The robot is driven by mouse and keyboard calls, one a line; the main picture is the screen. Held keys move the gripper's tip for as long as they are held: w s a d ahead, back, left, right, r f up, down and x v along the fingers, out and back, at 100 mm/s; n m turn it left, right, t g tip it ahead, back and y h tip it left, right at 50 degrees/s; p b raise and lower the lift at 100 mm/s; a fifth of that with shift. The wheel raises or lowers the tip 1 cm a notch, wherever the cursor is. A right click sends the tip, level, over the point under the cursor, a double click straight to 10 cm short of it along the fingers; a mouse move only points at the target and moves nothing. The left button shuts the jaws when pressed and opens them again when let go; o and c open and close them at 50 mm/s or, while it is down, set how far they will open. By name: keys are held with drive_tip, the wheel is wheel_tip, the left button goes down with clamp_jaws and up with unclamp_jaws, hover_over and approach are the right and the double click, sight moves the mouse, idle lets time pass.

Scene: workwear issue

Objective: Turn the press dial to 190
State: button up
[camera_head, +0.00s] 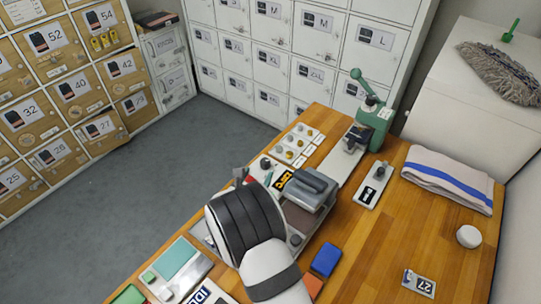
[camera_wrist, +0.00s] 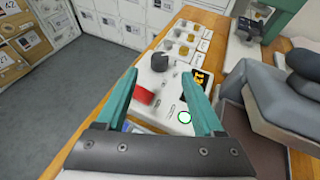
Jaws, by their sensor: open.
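The press control panel (camera_wrist: 172,72) is a pale plate in the wrist view. It carries a dark round knob (camera_wrist: 160,62), which looks like the press dial, near its far left part. A black display (camera_wrist: 198,84) with orange digits is right of the knob; I cannot read the number surely. A red part (camera_wrist: 145,96) and a green ring (camera_wrist: 184,117) are nearer. My gripper (camera_wrist: 161,80) has two teal fingers, spread apart and empty, with the panel beyond and between them. In the head view the knob (camera_head: 265,163) shows just beyond my arm, which hides part of the panel.
The grey heat press (camera_head: 310,188) stands right of the panel, close to my right finger in the wrist view. Small samples (camera_head: 297,143) lie beyond the panel. A green hand press (camera_head: 372,120), a folded towel (camera_head: 447,178) and a blue block (camera_head: 326,260) are on the wooden table.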

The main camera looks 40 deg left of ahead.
sight(264, 163)
drive_tip(key=x, duration=0.9)
drive_tip(key=shift+w+a+f, duration=0.1)
drive_tip(key=shift+w, duration=0.05)
clamp_jaws()
